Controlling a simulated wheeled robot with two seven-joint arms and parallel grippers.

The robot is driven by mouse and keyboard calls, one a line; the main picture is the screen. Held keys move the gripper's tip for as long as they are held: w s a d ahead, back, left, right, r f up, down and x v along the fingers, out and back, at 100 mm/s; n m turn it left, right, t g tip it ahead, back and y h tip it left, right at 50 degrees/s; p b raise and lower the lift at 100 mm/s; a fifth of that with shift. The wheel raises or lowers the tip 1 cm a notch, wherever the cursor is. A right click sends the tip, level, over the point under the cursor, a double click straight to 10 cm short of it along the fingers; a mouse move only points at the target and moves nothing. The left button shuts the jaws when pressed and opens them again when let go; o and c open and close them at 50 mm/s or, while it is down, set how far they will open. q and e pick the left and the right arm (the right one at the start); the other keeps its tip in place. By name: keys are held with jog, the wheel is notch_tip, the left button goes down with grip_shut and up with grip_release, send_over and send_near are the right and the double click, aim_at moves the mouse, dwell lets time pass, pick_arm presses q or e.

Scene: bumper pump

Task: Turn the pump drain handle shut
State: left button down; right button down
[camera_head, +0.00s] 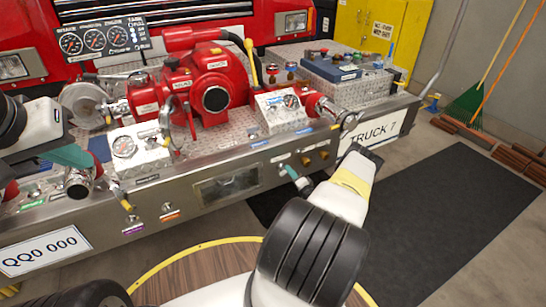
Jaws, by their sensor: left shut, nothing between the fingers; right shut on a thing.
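The red pump (205,85) sits on the bumper deck, with gauges and hose fittings around it. My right arm reaches up from the bottom of the head view. Its teal-tipped gripper (291,172) is at the bumper's front face, shut on a small fitting there, seemingly the pump drain handle. The fitting is mostly hidden, so its turn angle cannot be told. My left gripper (75,155) is at the left, shut and empty, in front of the bumper's left part, above a metal outlet (76,184).
A gauge box (138,146) and a yellow-tipped lever (126,203) are near the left gripper. The dark mat (450,215) at the right is clear.

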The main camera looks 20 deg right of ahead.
jog(key=shift+s+a+f+m, duration=0.1)
jog(key=shift+f+m, duration=0.15)
jog(key=shift+m, duration=0.85)
jog(key=shift+f+m, duration=0.25)
jog(key=shift+m, duration=0.85)
jog(key=c, duration=1.6)
grip_release()
jog(key=shift+c, duration=0.2)
jog(key=shift+o, duration=0.8)
jog(key=shift+r, duration=0.1)
jog(key=s, duration=0.7)
jog(key=shift+s+d, duration=0.35)
jog(key=shift+o, duration=0.5)
